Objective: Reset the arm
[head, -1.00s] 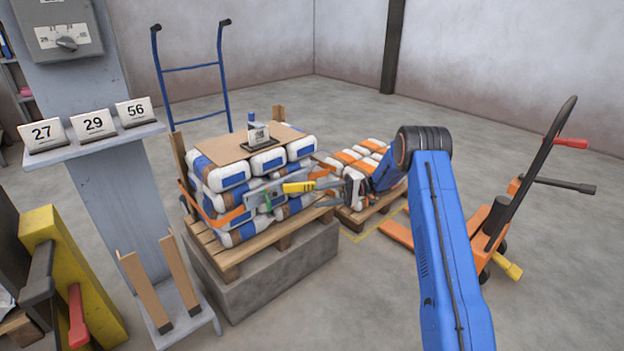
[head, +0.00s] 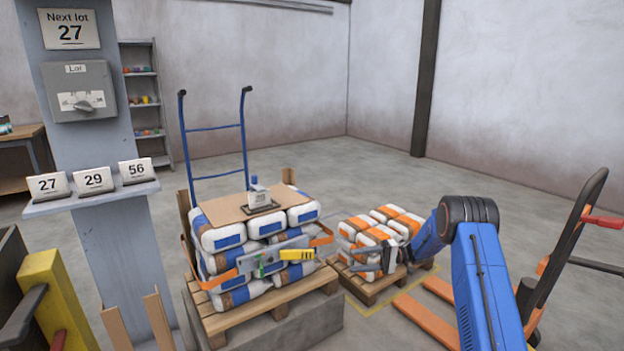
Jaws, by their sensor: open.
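My arm (head: 485,275) is blue with a dark joint and reaches in from the lower right of the head view. My gripper (head: 372,260) is open and empty, with its jaws towards the left. It shows in front of the orange-marked bags, apart from the grey strapping tool (head: 258,265). That tool has a yellow handle (head: 297,254) and sits against the orange strap (head: 217,279) around the stack of blue-and-white bags (head: 222,238).
The stack stands on a wooden pallet (head: 268,318). An orange pallet truck (head: 428,320) is at the right, a blue hand truck (head: 216,126) behind. Number cards (head: 94,180) stand on a shelf at left. The floor behind (head: 480,195) is clear.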

